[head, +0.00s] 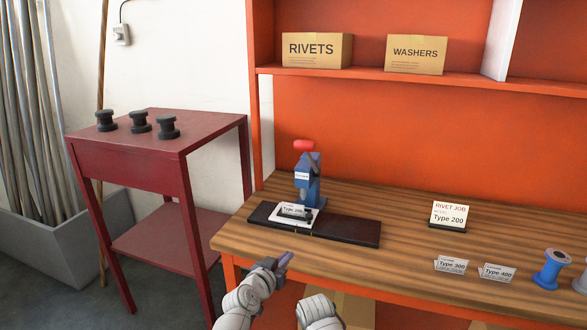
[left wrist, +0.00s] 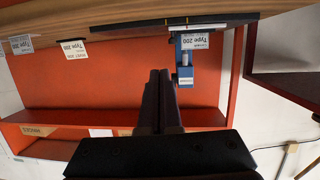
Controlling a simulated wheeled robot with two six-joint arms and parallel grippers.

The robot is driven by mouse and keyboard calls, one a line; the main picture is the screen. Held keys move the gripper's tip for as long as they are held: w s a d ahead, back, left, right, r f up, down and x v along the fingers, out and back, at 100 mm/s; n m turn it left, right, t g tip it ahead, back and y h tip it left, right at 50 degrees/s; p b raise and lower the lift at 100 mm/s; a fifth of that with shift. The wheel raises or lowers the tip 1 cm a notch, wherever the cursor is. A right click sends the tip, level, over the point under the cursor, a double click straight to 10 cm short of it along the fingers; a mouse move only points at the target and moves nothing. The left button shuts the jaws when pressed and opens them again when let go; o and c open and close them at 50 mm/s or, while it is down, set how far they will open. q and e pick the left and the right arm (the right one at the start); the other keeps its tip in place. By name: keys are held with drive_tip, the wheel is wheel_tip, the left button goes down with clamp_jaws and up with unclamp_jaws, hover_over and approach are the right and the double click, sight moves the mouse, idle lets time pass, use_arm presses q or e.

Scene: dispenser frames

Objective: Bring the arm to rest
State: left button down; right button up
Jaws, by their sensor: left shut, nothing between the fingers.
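My left gripper (head: 284,260) is in front of the workbench's front edge, shut and empty. In the left wrist view its two dark fingers (left wrist: 160,78) lie together with nothing between them. The blue rivet press (head: 308,185) with a red handle stands on the bench behind it, apart from the gripper. The press also shows in the left wrist view (left wrist: 184,70). A white plate with a "Type 200" label (head: 293,211) lies at the press's foot. My right gripper is not in view.
The dark base board (head: 350,230) lies on the wooden bench (head: 400,215). A "Rivet job Type 200" card (head: 449,214), type labels (head: 451,265) and a blue spool (head: 551,268) are to the right. A red side table (head: 190,130) with dark spools (head: 140,122) stands left.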

use_arm(q)
drive_tip(key=s+a+f+g+y, duration=0.1)
drive_tip(key=s+a+f+g, duration=0.15)
drive_tip(key=f, duration=0.25)
drive_tip(key=s+a+f+g+y, duration=0.1)
drive_tip(key=s+f+g, duration=0.25)
drive_tip(key=f, duration=0.25)
drive_tip(key=s+a+f+n+g+y, duration=0.45)
drive_tip(key=s+a+g, duration=0.25)
drive_tip(key=s+a, duration=0.4)
drive_tip(key=s+d+r+m+p, duration=0.2)
drive_tip(key=d+r+p, duration=0.1)
drive_tip(key=d, duration=0.2)
drive_tip(key=s+d+r+m+g+p, duration=0.1)
drive_tip(key=s+d+r+m+p, duration=0.1)
drive_tip(key=d, duration=0.4)
drive_tip(key=shift+s+d+r+y+p, duration=0.3)
drive_tip(key=shift+s+r+p, duration=0.35)
drive_tip(key=shift+p, duration=0.5)
